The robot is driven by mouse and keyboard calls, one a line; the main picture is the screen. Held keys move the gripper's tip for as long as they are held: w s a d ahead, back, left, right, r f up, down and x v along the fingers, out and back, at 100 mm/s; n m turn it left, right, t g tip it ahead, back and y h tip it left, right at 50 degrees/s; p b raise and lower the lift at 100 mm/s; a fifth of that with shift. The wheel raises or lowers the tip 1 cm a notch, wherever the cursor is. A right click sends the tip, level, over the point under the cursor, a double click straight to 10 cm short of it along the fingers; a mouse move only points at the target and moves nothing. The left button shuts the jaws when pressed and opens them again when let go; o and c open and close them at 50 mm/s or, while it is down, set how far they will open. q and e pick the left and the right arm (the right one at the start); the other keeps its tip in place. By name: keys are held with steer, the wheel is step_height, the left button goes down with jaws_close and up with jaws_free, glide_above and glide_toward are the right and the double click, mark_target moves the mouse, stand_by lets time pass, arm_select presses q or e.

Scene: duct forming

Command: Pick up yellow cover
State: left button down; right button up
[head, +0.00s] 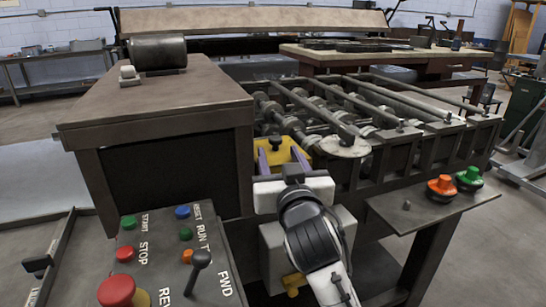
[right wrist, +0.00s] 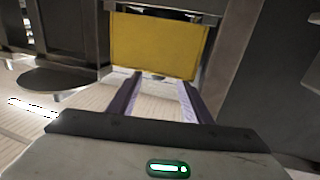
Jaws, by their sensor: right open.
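The yellow cover (head: 285,152) is a flat yellow panel at the near end of the roller machine, beside the dark cabinet. In the right wrist view the yellow cover (right wrist: 157,46) hangs upright, straight ahead of the fingers. My right gripper (head: 281,160) is open, with its two purple fingers pointing at the cover. In the right wrist view the fingers of the right gripper (right wrist: 158,82) reach near the cover's lower edge, with nothing between them. I cannot tell whether they touch it. My left gripper is not in view.
A control panel (head: 150,262) with several buttons and a lever stands in front at the left. A small stand (head: 432,205) with orange and green buttons is at the right. The dark cabinet (head: 165,160) and roller machine (head: 400,150) flank the cover closely.

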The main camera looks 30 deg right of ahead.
mark_target(277, 142)
steer(key=x, duration=0.4)
steer(key=r+x, duration=0.1)
steer(key=x, duration=0.1)
steer(key=shift+w+d, duration=0.3)
steer(key=shift+d, duration=0.05)
jaws_close()
